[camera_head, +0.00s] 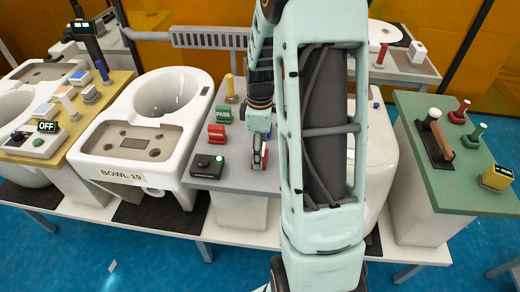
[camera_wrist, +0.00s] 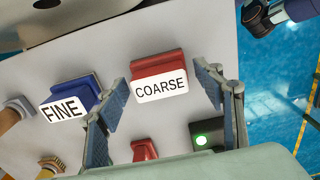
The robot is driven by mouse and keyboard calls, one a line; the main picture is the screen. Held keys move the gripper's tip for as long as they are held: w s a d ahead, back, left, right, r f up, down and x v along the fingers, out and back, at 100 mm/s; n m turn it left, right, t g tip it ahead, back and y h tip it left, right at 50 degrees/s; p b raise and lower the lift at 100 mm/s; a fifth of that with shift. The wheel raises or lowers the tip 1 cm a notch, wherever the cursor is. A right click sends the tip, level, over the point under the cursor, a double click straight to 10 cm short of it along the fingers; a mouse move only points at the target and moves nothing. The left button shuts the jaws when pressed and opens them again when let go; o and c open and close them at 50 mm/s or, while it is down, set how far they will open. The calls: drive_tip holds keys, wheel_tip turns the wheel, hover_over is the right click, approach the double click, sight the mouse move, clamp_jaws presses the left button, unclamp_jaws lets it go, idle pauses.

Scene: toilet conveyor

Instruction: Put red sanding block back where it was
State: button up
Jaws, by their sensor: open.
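The red sanding block (camera_wrist: 159,66), with a white label reading COARSE, sits on the grey bench top (camera_wrist: 210,45) in the wrist view. My gripper (camera_wrist: 166,88) is open, with one finger on either side of the block and visible gaps between. No contact shows. In the head view my gripper (camera_head: 259,152) points down over the right part of the grey bench.
A blue block (camera_wrist: 72,98) labelled FINE sits left of the red one. A black box with a green light (camera_wrist: 206,138) and a small red piece (camera_wrist: 145,150) are near the fingers. A green PASS piece (camera_head: 222,114) stands further back. Bowl 19 (camera_head: 140,140) is left of the bench.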

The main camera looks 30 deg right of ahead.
wheel_tip(320, 180, up, 12)
idle(0.4)
drive_tip(key=shift+r, duration=0.1)
